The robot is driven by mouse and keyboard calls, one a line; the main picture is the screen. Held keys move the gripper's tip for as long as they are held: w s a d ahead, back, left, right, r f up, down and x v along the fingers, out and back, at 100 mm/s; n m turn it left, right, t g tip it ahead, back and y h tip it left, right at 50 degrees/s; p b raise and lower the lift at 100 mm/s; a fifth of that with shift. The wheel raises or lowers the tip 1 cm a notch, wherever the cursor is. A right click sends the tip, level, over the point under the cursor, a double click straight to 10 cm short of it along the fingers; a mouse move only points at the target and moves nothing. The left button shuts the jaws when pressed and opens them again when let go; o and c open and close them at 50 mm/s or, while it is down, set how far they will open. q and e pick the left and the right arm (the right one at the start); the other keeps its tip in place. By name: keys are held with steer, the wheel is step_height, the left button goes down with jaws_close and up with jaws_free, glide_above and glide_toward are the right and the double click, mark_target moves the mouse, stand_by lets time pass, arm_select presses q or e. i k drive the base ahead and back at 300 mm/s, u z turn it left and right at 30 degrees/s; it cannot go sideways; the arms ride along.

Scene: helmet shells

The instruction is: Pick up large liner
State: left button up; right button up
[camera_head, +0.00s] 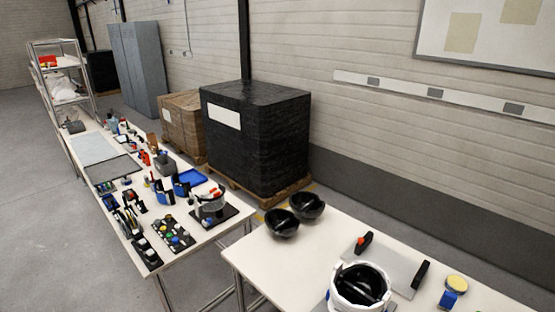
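Two round black bowl-like pieces, which look like helmet liners, rest side by side at the far left corner of the near table. The nearer one (282,223) looks slightly larger, but it is also closer, so I cannot tell for sure which is the large liner. The other (307,206) sits just behind and to its right. A white helmet-like shell (337,293) with a dark interior stands at the front edge of the picture and is partly cut off. Neither of my grippers is in view.
The near table (258,262) has bare room at its left. A grey plate (382,262) with black and red-tipped pieces and a blue-and-yellow item (453,288) lie right. A second table (205,235) crowded with tools stands left. A black-wrapped pallet (258,140) stands behind.

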mark_target(306, 208)
steer(key=u, duration=0.3)
steer(key=i, duration=0.55)
steer(key=u, duration=0.55)
steer(key=i, duration=0.75)
steer(key=z, duration=0.05)
